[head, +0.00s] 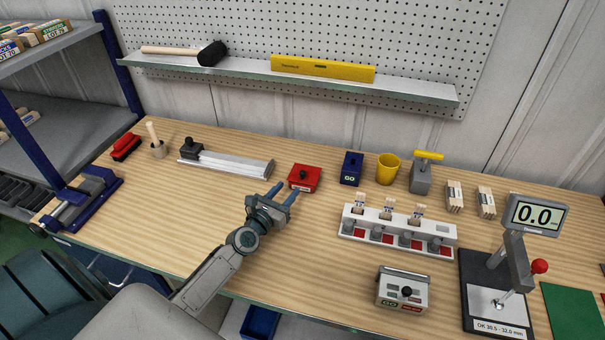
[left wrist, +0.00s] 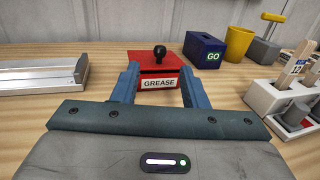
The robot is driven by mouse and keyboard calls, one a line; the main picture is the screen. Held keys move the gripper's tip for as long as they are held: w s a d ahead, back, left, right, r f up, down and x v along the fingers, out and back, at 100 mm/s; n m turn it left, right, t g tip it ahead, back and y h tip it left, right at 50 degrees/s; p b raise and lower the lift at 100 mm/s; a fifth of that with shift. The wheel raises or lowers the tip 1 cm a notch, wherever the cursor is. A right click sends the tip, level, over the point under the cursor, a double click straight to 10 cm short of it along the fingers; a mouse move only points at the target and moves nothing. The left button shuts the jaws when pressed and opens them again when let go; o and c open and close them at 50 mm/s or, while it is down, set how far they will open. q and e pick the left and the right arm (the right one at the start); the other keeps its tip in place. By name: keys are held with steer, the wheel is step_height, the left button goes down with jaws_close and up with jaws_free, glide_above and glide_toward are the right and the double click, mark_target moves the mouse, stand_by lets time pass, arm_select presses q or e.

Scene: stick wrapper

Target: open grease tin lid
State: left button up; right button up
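The red grease tin (head: 304,178) stands on the wooden bench near its middle. In the left wrist view the tin's "GREASE" label (left wrist: 159,84) faces me, and a black knob (left wrist: 159,51) stands up from its flat red lid (left wrist: 150,62). The lid lies on the tin. My left gripper (head: 284,190) is open, its blue fingers pointing at the tin's near side. In the left wrist view the fingers (left wrist: 160,84) frame the label, with nothing held between them. Whether they touch the tin I cannot tell. My right gripper is not in view.
A blue GO box (head: 351,168), a yellow cup (head: 387,168) and a grey block with a yellow handle (head: 421,174) stand right of the tin. A white rack (head: 398,230) is nearer right. A metal rail (head: 235,164) lies left.

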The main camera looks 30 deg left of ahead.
mark_target(301, 174)
arm_select(q)
steer(key=w+b, duration=0.1)
steer(key=w, duration=0.9)
steer(key=shift+d+b, duration=0.1)
steer(key=shift+b, duration=0.2)
steer(key=shift+c, duration=0.4)
jaws_close()
